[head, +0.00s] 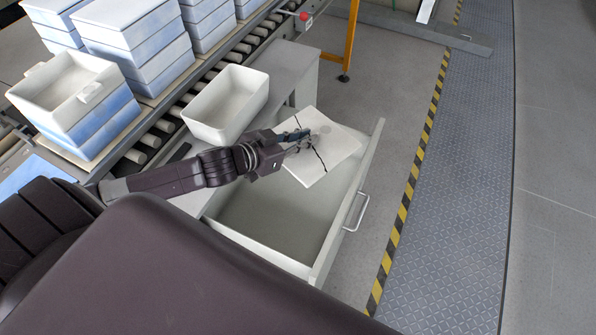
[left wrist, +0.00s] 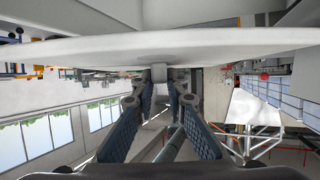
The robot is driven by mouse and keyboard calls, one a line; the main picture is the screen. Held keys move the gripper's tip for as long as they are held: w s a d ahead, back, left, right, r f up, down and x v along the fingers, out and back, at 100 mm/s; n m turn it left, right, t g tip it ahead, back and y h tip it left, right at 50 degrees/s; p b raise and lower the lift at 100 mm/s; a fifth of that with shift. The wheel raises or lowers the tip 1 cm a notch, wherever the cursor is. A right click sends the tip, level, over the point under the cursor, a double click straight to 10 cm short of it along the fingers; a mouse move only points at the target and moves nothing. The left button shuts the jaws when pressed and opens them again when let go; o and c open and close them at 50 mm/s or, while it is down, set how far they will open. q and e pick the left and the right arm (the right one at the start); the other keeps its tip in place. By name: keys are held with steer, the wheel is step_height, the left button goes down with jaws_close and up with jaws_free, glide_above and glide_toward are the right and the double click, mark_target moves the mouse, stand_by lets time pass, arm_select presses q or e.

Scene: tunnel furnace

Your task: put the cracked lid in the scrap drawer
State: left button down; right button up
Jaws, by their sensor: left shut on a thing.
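The cracked lid (head: 338,150) is a white, roughly square plate with a dark crack line running across it. It is held above the far part of the open scrap drawer (head: 268,222), partly beyond its far side. The drawer is pale and looks empty where its floor shows. My left gripper (head: 303,138) is shut on the lid near its middle. In the left wrist view the lid (left wrist: 80,52) spans the top, seen nearly edge-on, with its small knob between the fingertips (left wrist: 159,88). My right gripper is in neither view.
A white open box (head: 228,104) stands on the bench beside the drawer. A roller conveyor (head: 150,140) carries stacks of blue-and-white boxes (head: 135,45) at the left. The drawer front has a handle (head: 357,212). Open floor and a yellow-black stripe (head: 408,190) lie to the right.

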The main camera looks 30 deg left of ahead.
arm_select(q)
step_height(320, 180, down, 18)
steer(key=b, duration=0.1)
steer(key=shift+r, duration=0.25)
steer(key=shift+f+b, duration=0.4)
steer(key=shift+f, duration=0.15)
steer(key=c, duration=1.9)
jaws_free()
steer(key=shift+f, duration=0.1)
steer(key=shift+c, duration=0.2)
